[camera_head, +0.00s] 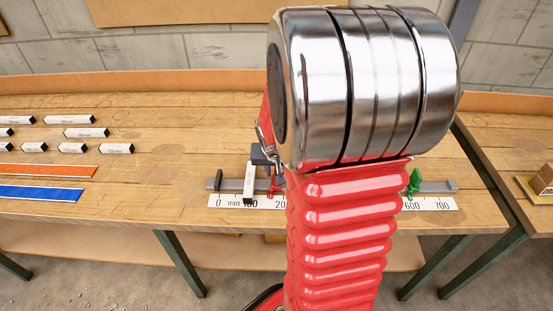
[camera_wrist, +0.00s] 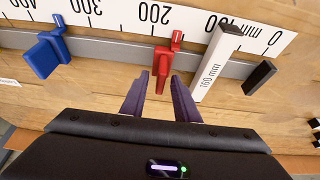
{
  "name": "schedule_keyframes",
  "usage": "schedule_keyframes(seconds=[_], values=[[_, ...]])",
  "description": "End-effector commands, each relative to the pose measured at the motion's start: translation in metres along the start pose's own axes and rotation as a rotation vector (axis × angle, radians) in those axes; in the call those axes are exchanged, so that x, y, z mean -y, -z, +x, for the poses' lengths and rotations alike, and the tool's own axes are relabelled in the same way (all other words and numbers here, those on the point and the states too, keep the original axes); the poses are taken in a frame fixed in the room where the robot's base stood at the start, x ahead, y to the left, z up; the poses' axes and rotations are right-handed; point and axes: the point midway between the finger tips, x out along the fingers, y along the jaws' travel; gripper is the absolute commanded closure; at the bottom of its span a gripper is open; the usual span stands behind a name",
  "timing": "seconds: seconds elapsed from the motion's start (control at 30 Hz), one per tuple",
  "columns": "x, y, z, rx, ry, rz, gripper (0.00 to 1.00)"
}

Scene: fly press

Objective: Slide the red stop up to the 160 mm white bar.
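The red stop (camera_wrist: 163,60) sits on the grey rail, at about the 150 to 200 stretch of the scale in the wrist view; part of it shows in the head view (camera_head: 275,186). The white bar (camera_wrist: 213,68), marked 160 mm, lies across the rail to its right in the wrist view and also shows in the head view (camera_head: 249,184). A gap separates bar and stop. My gripper (camera_wrist: 160,82) is open, its two purple fingers on either side of the red stop's lower tab. The right finger is on the side toward the bar. Finger contact cannot be told.
A black end block (camera_wrist: 259,78) sits beyond the white bar. A blue stop (camera_wrist: 45,54) and a green stop (camera_head: 414,182) are farther along the rail. Several white bars (camera_head: 85,132) and orange (camera_head: 45,170) and blue (camera_head: 40,193) strips lie at the left.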

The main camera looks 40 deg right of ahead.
Motion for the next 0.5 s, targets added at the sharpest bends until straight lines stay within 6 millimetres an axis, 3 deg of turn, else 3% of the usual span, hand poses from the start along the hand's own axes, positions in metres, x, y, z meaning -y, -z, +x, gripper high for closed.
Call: schedule_keyframes(seconds=[0.5], values=[[0.0,0.0,-0.059,-0.002,0.0,0.001,0.72]])
